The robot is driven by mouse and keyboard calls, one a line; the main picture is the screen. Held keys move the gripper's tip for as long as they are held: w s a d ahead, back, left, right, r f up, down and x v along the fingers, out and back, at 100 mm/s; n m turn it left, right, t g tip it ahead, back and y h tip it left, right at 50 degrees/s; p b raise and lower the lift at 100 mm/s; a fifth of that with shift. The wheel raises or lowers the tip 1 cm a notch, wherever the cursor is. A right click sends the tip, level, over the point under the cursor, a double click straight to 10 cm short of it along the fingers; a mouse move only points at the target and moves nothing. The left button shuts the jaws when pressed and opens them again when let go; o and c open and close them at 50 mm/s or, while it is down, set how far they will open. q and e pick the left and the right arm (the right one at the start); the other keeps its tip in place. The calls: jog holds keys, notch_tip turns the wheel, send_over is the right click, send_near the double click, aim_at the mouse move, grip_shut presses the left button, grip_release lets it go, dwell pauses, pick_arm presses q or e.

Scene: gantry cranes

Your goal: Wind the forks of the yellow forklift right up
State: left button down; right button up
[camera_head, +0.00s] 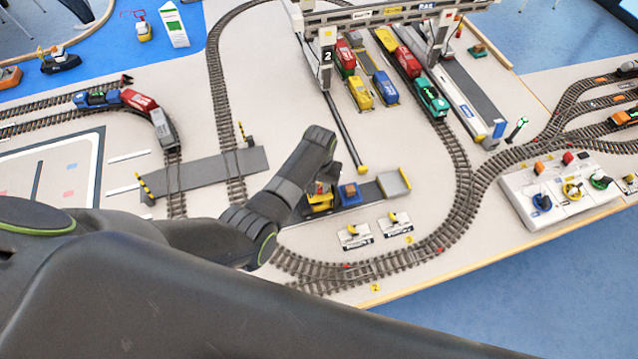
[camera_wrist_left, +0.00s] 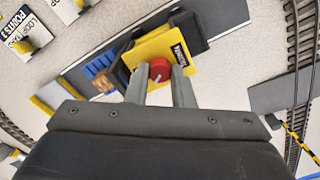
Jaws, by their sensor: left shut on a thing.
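The yellow forklift (camera_head: 319,203) stands on a dark strip in the lower middle of the head view, partly hidden by my left arm. In the left wrist view its yellow body (camera_wrist_left: 150,48) fills the top centre, with a red round knob (camera_wrist_left: 159,69) bearing a pale line. My left gripper (camera_wrist_left: 164,84) is shut on the red knob, one finger on each side. In the head view its fingertips are hidden behind my wrist. A blue load (camera_head: 349,194) sits beside the forklift, also seen in the wrist view (camera_wrist_left: 101,72). The fork height cannot be told. My right gripper is not in view.
A grey tray (camera_head: 394,184) lies right of the blue load. Two labelled lever plates (camera_head: 355,236) stand in front, close to curved track. The gantry crane (camera_head: 327,60) stands behind. A control panel (camera_head: 562,190) is at the right.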

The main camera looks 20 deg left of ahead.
pick_arm(q)
jog(key=m, duration=0.7)
dwell(0.5)
jog(key=c, duration=1.2)
grip_release()
jog(key=shift+c, duration=0.2)
